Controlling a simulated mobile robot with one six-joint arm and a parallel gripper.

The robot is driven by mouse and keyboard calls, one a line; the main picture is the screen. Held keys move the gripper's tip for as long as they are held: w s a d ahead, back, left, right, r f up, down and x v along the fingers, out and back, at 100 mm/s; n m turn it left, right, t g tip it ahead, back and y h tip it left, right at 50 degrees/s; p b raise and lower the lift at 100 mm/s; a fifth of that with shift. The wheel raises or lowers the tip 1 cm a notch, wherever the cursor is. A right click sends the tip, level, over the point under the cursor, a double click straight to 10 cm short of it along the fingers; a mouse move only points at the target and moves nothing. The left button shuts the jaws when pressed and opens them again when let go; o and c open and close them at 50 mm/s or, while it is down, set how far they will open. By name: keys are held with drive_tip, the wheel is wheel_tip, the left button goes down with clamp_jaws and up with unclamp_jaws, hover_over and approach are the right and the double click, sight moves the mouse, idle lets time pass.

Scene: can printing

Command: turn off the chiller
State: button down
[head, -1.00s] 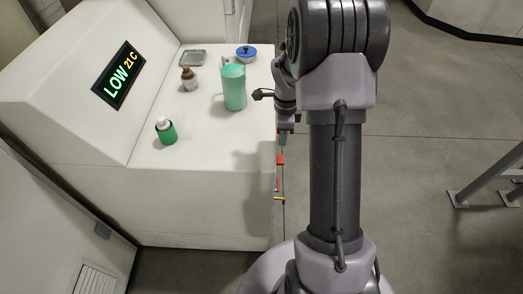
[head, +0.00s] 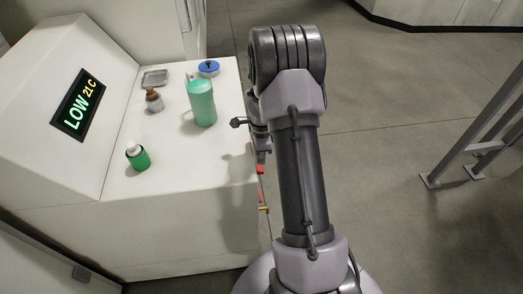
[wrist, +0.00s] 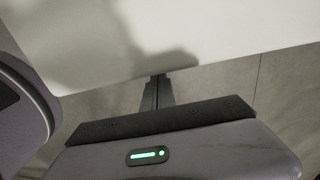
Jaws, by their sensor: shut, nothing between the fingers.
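A white cabinet (head: 190,211) with a sloped panel stands at the left of the head view. I cannot tell for sure that it is the chiller. Its dark display (head: 78,103) reads "LOW" in green and "21 C" in yellow. Red parts (head: 260,169) and a small yellow part (head: 264,209) show along its right side, partly hidden and too small to tell. My gripper (head: 263,158) hangs beside the top's right edge, near the upper red part. In the wrist view, my gripper (wrist: 157,79) is shut and empty, its tips close to a white surface (wrist: 200,35).
On the white top stand a teal jug (head: 202,103), a green bottle (head: 139,158), a brown bottle (head: 154,100), a blue-lidded dish (head: 208,68) and a metal tray (head: 155,77). A grey metal frame (head: 470,150) stands at the right. The floor between is clear.

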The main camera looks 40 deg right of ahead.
sight(262, 170)
wheel_tip(262, 170, down, 5)
drive_tip(key=shift+r+b, duration=0.2)
drive_tip(key=shift+b, duration=0.45)
drive_tip(key=shift+f+b, duration=0.1)
drive_tip(key=shift+b, duration=0.2)
